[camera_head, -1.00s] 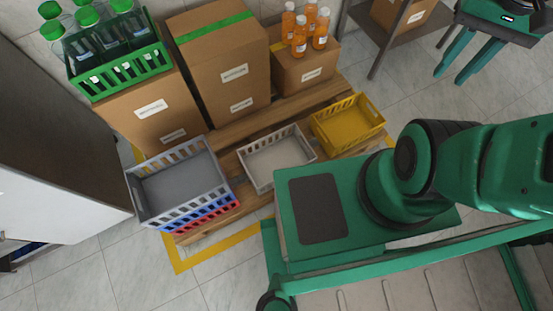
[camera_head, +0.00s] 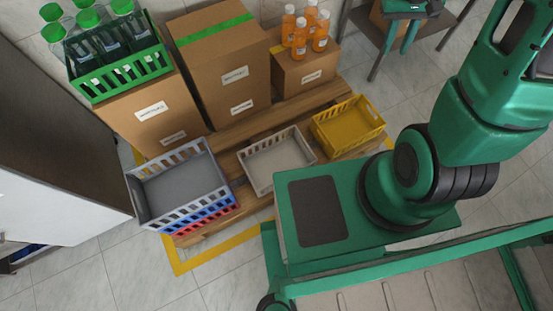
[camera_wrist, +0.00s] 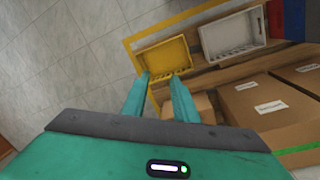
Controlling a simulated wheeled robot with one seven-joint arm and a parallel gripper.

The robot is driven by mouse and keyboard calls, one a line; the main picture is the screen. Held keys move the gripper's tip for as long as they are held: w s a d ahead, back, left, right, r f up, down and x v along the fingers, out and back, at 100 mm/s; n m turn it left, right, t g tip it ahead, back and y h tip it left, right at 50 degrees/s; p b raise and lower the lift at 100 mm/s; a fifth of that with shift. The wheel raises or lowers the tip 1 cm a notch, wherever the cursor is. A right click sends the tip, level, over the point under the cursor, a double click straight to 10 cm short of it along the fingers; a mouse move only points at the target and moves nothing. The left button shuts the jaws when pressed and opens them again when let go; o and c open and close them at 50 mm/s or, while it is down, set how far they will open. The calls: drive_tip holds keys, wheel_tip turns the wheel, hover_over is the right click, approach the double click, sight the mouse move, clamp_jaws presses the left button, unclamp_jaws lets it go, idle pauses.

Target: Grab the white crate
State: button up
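The white crate (camera_head: 301,146) is a low, open crate with slotted walls. It looks empty and sits on the wooden pallet between the grey crate and the yellow crate. It also shows in the wrist view (camera_wrist: 233,36) at the upper right, beyond the yellow crate. My gripper (camera_head: 396,47) is at the top of the head view, partly cut off by the frame edge, up and to the right of the white crate and apart from it. In the wrist view its two teal fingers (camera_wrist: 158,77) are spread with nothing between them.
The yellow crate (camera_head: 347,124) stands right of the white one. A grey crate (camera_head: 179,187) tops a blue and red stack at left. Cardboard boxes (camera_head: 224,72), a green bottle crate (camera_head: 119,73) and orange bottles (camera_head: 299,34) stand behind. Tiled floor is free in front.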

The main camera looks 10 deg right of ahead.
drive_tip(key=w+a+f+n, duration=0.1)
drive_tip(key=w+a+f, duration=0.1)
drive_tip(key=w+f, duration=0.3)
drive_tip(key=w+a+f+n, duration=0.1)
drive_tip(key=w+a+f, duration=0.1)
drive_tip(key=f, duration=0.5)
drive_tip(key=n+y, duration=0.1)
drive_tip(key=n, duration=0.3)
hover_over(305, 141)
wheel_tip(305, 141, down, 39)
drive_tip(key=shift+d+r, duration=0.15)
drive_tip(key=shift+r, duration=0.05)
wheel_tip(305, 141, down, 5)
drive_tip(key=shift+s+f, duration=0.1)
drive_tip(key=shift+f, duration=2.95)
drive_tip(key=shift+c, duration=0.4)
clamp_jaws()
